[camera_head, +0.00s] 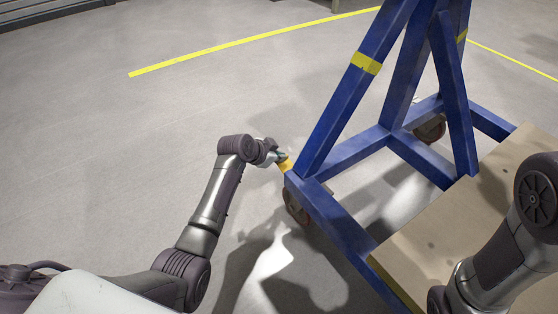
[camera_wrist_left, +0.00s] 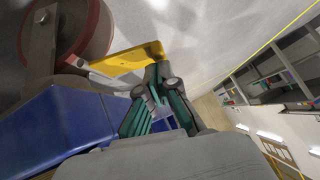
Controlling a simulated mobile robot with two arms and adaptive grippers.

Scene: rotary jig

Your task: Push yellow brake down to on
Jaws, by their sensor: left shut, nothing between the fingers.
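The yellow brake (camera_head: 286,165) is a small pedal at the near left corner of the blue jig frame (camera_head: 330,215), by a caster wheel (camera_head: 296,207). In the left wrist view the yellow brake (camera_wrist_left: 128,60) sticks out beside the red-rimmed caster wheel (camera_wrist_left: 85,30). My left gripper (camera_head: 281,156) is shut and empty, at the brake. In the left wrist view its fingertips (camera_wrist_left: 160,78) are right by the brake's outer end; I cannot tell whether they touch it. My right arm shows at the right edge of the head view, but its gripper is out of view.
The blue frame's posts (camera_head: 350,90) rise just right of my left gripper. A wooden board (camera_head: 440,240) lies on the frame at the right. Another caster (camera_head: 430,130) stands farther back. The grey floor (camera_head: 120,150) to the left is clear, with a yellow line (camera_head: 230,45) across it.

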